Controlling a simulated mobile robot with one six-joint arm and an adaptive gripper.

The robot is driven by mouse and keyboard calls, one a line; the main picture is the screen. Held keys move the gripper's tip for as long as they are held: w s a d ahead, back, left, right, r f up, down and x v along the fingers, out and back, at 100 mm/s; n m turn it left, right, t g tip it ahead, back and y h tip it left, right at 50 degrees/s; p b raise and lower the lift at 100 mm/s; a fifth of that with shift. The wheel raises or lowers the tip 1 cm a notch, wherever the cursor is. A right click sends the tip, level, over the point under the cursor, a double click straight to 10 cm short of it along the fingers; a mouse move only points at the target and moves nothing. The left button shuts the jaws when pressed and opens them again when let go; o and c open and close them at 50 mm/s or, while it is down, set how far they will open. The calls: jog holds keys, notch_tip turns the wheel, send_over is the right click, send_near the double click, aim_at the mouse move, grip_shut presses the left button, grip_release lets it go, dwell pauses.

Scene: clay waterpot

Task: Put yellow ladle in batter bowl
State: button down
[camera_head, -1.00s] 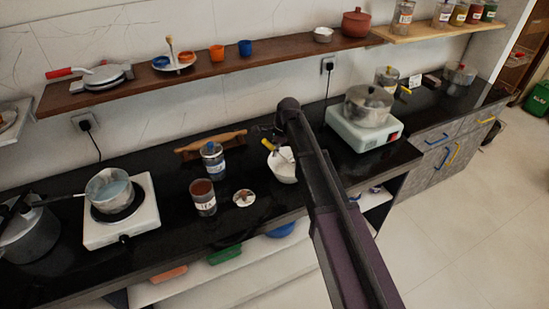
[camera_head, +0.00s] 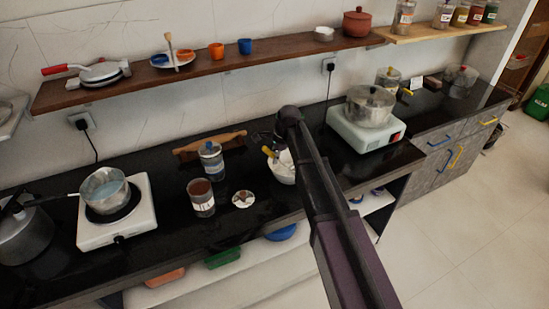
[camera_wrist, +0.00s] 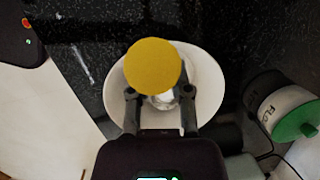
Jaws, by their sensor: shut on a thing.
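The yellow ladle's round yellow end (camera_wrist: 153,66) faces the wrist camera, between and just ahead of my gripper's fingers (camera_wrist: 160,96). The fingers are shut on the ladle. The white batter bowl (camera_wrist: 213,88) is beneath it, with a shiny metal part showing between the fingers. In the head view, a small yellow part of the ladle (camera_head: 268,152) shows at the left rim of the bowl (camera_head: 281,172). My arm partly covers the bowl there. Whether the ladle touches the bowl's inside cannot be told.
A flour jar with a green lid (camera_wrist: 280,105) stands right of the bowl in the wrist view. Two labelled jars (camera_head: 201,198) (camera_head: 211,160) and a small round dish (camera_head: 243,199) stand left of the bowl. A wooden rolling pin (camera_head: 210,146) lies behind. A hot plate with a pot (camera_head: 368,108) is at right.

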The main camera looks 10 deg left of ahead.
jog(key=shift+f, duration=0.15)
jog(key=c, duration=0.6)
grip_release()
jog(key=shift+o, duration=0.2)
jog(key=shift+r, duration=0.2)
jog(key=p+v, duration=1.1)
jog(key=v, duration=0.1)
jog(key=shift+p, duration=0.35)
dwell(0.3)
jog(key=s+d+n+h, duration=0.3)
jog(key=s+d+n, duration=0.9)
jog(key=s+d, duration=1)
jog(key=shift+s+d+f+n, duration=0.25)
jog(key=shift+d+f+n, duration=0.15)
jog(key=shift+d, duration=1.75)
